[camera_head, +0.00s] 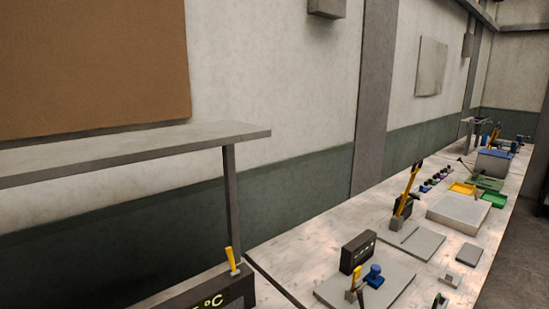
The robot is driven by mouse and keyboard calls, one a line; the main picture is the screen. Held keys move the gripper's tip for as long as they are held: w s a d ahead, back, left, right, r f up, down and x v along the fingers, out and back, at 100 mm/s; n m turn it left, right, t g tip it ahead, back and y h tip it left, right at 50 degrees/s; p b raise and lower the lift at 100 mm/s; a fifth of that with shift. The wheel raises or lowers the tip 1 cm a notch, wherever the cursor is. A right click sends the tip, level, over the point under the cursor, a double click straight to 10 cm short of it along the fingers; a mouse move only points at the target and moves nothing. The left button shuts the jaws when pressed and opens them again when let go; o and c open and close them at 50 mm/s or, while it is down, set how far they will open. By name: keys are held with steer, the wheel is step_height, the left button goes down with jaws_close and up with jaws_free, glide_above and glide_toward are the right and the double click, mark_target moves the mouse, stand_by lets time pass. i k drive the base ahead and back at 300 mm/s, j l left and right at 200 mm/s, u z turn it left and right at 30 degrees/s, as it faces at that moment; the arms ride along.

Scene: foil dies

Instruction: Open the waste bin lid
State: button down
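I see no thing that I can surely name as the waste bin. A grey box-like container (493,164) with a blue patch at its top stands far along the workbench at the right. It is too small to tell whether it is the bin or has a lid. My gripper is not in view.
A long workbench (290,262) runs along the wall to the back right. On it stand a dark box (357,252), a blue knobbed piece (374,276), a pale block (458,212) and yellow-handled levers. A shelf (130,148) juts out at left. Floor (530,240) shows at right.

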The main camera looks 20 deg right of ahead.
mark_target(508, 156)
steer(key=l+z, duration=0.1)
steer(key=z, duration=2.1)
steer(key=i+l, duration=0.1)
steer(key=i, duration=3.3)
steer(key=l+z, duration=0.05)
steer(key=l, duration=0.05)
